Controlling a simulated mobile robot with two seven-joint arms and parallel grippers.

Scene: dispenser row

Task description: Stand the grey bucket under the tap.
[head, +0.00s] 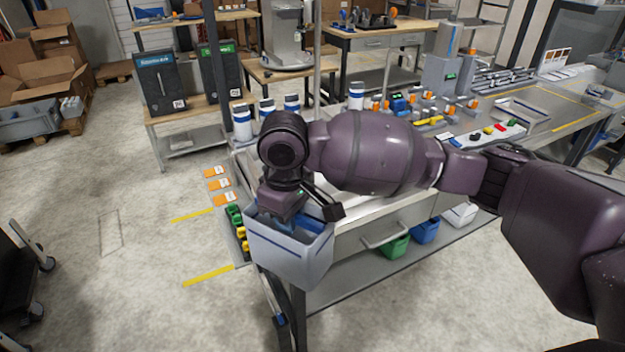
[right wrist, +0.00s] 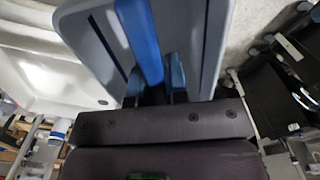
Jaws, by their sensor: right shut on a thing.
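The grey bucket (head: 290,256) hangs at the front left corner of the workbench in the head view, roughly upright. My right gripper (head: 297,222) is above its open top and shut on the bucket's blue handle. In the right wrist view the blue handle (right wrist: 140,40) runs between the fingers (right wrist: 158,82), with the bucket's grey rim (right wrist: 215,45) around it. I cannot make out the tap; my right arm covers part of the bench. My left gripper is not in view.
A white basin (right wrist: 45,70) is beside the bucket in the right wrist view. A green bin (head: 394,247) and a blue bin (head: 426,231) stand on the bench's lower shelf. White bottles (head: 242,122) stand behind my arm. The floor at left is mostly clear.

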